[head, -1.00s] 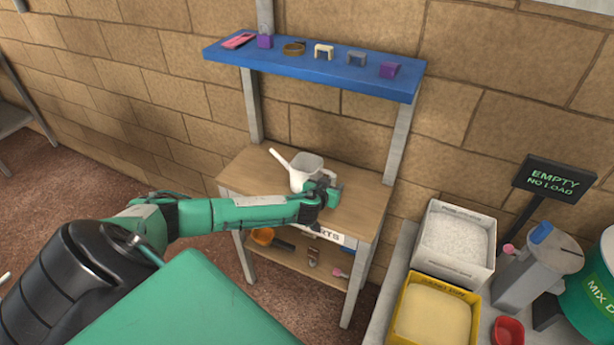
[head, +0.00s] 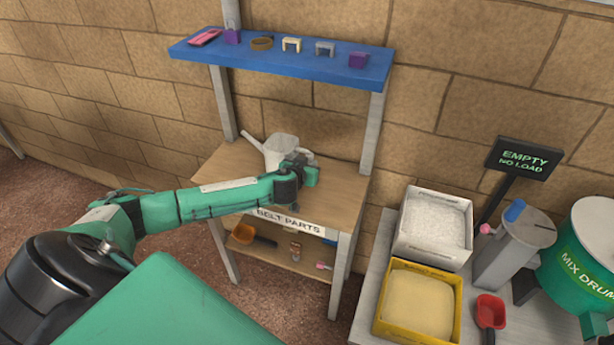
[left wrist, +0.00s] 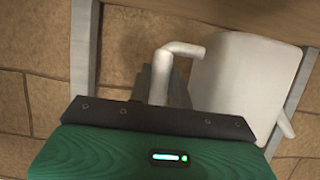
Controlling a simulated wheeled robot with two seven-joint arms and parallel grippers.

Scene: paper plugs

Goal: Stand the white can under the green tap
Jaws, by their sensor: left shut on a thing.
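The white can (head: 281,151), with a long spout pointing up and left, is at the wooden bench below the blue shelf. My left gripper (head: 302,168) is on its right, near side and is shut on it. In the left wrist view the white can (left wrist: 235,85) fills the upper right, and its curved handle runs down between the dark fingers (left wrist: 163,85). The can looks upright in the head view. Its base is partly hidden by my arm, so I cannot tell whether it touches the bench. No green tap shows in either view. My right gripper is out of view.
The blue shelf (head: 290,64) with several small parts hangs above the wooden bench (head: 338,188). At right, a grey table (head: 366,312) carries a white bin (head: 432,250), a yellow bin (head: 380,320), a grey canister (head: 500,262) and a green drum (head: 580,262). An "EMPTY" sign (head: 523,158) stands behind.

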